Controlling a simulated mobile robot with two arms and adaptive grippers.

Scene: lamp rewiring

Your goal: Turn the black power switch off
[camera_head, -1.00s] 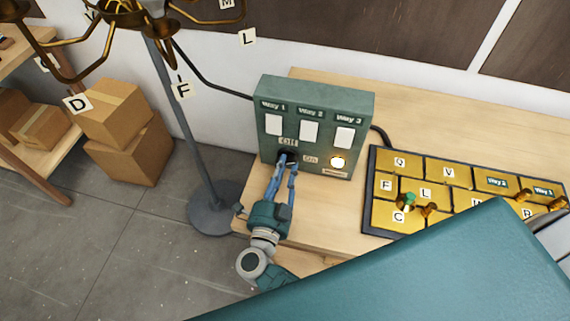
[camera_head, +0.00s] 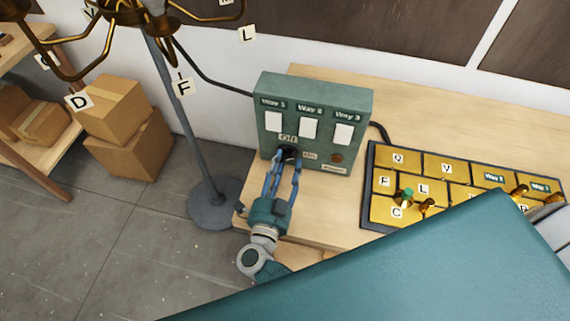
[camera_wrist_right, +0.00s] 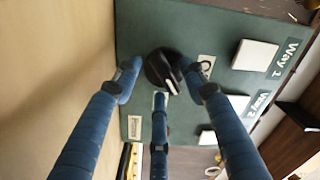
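The black power switch (camera_head: 290,154) is a round knob on the front of the green control box (camera_head: 352,109), between the Off label (camera_head: 289,138) and the On label (camera_head: 310,156). My right gripper (camera_head: 283,163) is at the knob, with its blue fingers spread. In the right wrist view the three fingertips (camera_wrist_right: 163,83) stand around the knob (camera_wrist_right: 158,66), with a visible gap at the left finger. A white mark shows on the knob's lower right there. The round indicator (camera_head: 337,158) on the box is dark. My left gripper is out of view.
Three white switches labelled Way 1 to Way 3 sit above the knob. A brass parts tray (camera_head: 447,165) lies on the wooden table (camera_head: 420,105) to the right.

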